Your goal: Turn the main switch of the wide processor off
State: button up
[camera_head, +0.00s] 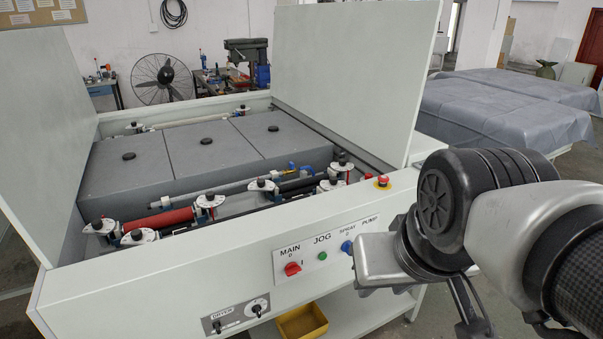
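The wide processor (190,285) is a large pale machine with raised lid panels. Its front control panel (308,262) carries the labels MAIN, JOG, SPRAY and PUMP. The main switch (292,268) is a red rotary knob under MAIN, with marks 0 and I beside it; it is too small to tell surely which mark it points to. My arm comes in from the right, its wrist covering the panel's right end. Dark parts that seem to be my gripper (474,322) show at the bottom edge, right of the switch and apart from it. Its fingertips are not clearly visible.
A green jog button (323,256) and a blue spray knob (347,247) sit right of the main switch. A red emergency stop (382,182) is on the top edge. The dryer panel (236,314) is lower left, a yellow bin (301,325) below. Space before the switch looks clear.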

aim_at(291, 269)
jog(key=u, duration=0.3)
jog(key=i+l, duration=0.1)
jog(key=l, duration=0.3)
jog(key=i+l, duration=0.1)
jog(key=l, duration=0.3)
jog(key=i+l, duration=0.1)
jog(key=l, duration=0.3)
jog(key=i+l, duration=0.1)
jog(key=l, duration=0.3)
